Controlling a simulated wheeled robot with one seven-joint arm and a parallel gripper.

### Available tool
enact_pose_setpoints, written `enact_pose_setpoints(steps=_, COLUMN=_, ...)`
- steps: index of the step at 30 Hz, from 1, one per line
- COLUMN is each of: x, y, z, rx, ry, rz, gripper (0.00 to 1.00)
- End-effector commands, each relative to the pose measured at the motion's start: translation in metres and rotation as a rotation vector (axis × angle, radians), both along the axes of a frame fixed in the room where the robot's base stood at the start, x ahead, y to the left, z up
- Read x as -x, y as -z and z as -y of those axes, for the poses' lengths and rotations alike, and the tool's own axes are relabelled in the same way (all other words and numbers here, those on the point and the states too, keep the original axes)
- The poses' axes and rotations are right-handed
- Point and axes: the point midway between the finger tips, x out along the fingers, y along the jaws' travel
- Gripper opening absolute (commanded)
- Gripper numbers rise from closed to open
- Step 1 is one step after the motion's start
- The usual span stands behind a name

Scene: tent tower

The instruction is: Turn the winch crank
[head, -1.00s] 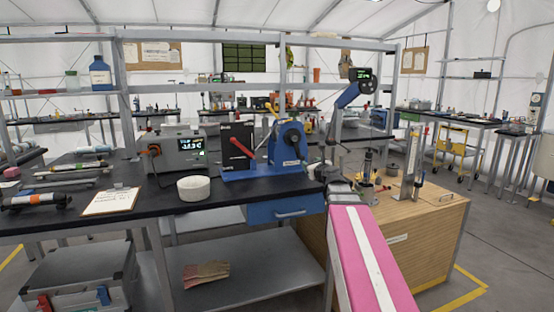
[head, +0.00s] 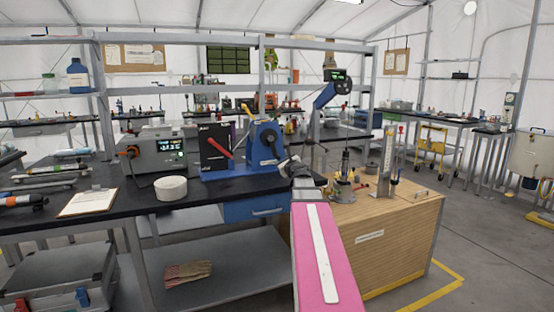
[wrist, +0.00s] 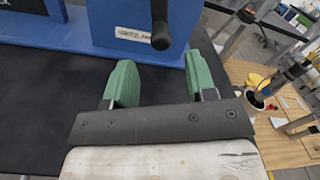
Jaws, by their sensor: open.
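The blue winch (head: 256,150) stands at the right end of the black bench, with a dark round hub on its face. In the wrist view its blue body (wrist: 110,28) fills the top, and the crank's black arm and knob (wrist: 161,36) hang down in front of it. My gripper (wrist: 160,82) is open, its two green fingers apart with nothing between them. The knob lies just ahead of the fingertips, roughly centred between them, and is not held. In the head view my gripper (head: 290,163) is close to the winch's right side, its fingers hard to make out.
A black panel with a red lever (head: 217,142) stands left of the winch. A wooden cabinet (head: 380,240) with upright tools is at the right.

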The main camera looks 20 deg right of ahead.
Motion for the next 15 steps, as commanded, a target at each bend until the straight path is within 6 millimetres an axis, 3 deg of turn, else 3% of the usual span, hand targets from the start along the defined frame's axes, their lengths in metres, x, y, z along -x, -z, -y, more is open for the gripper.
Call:
enact_pose_setpoints(steps=1, x=-0.014, y=0.0, z=0.001, rx=0.0, ry=0.0, rz=0.0, gripper=0.51)
enact_pose_setpoints(steps=7, x=-0.049, y=0.0, z=0.001, rx=0.0, ry=-0.001, rz=0.0, gripper=0.51)
enact_pose_setpoints(steps=15, x=-0.068, y=0.0, z=0.0, rx=0.0, ry=0.0, rz=0.0, gripper=0.51)
